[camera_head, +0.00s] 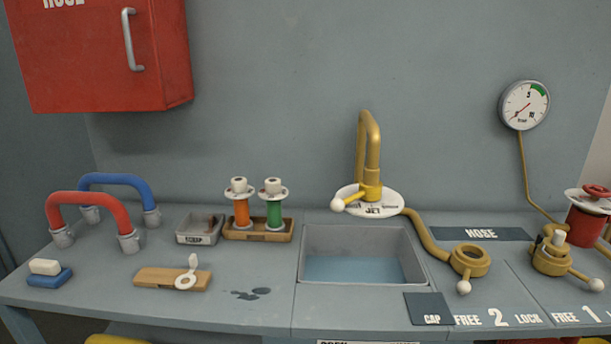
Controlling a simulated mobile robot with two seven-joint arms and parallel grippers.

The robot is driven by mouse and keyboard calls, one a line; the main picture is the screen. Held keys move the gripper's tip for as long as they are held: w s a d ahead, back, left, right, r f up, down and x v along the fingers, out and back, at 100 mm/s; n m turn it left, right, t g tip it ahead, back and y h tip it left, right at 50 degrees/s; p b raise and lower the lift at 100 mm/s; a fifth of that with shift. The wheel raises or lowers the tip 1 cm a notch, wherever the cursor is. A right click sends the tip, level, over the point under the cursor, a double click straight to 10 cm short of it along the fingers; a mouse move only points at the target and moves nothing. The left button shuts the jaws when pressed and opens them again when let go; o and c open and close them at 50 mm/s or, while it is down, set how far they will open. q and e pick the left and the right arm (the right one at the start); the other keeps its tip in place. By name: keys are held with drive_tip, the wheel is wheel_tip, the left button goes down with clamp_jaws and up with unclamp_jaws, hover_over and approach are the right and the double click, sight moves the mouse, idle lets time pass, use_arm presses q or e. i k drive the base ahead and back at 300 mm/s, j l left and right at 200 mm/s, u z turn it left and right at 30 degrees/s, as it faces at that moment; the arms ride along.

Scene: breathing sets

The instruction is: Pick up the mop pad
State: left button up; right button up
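A small block with a white top part and a blue base (49,275) lies at the front left of the bench. It looks like a pad with a grip and is the likeliest mop pad, though I cannot tell for sure. Nothing touches it. Neither of my grippers is in view.
Red (82,198) and blue (118,179) hose loops stand behind the pad. A wooden board (160,279) with a white fitting lies right of it, then a dark wet patch (247,294). A sink (312,235) with a brass tap (373,150) is in the middle. A red cabinet (90,65) hangs above.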

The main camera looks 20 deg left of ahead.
sight(46, 272)
drive_tip(key=k+j, duration=0.1)
drive_tip(key=j, duration=0.35)
drive_tip(key=k+j, duration=0.1)
drive_tip(key=j, duration=0.8)
drive_tip(key=k+j, duration=0.15)
drive_tip(key=j, duration=0.3)
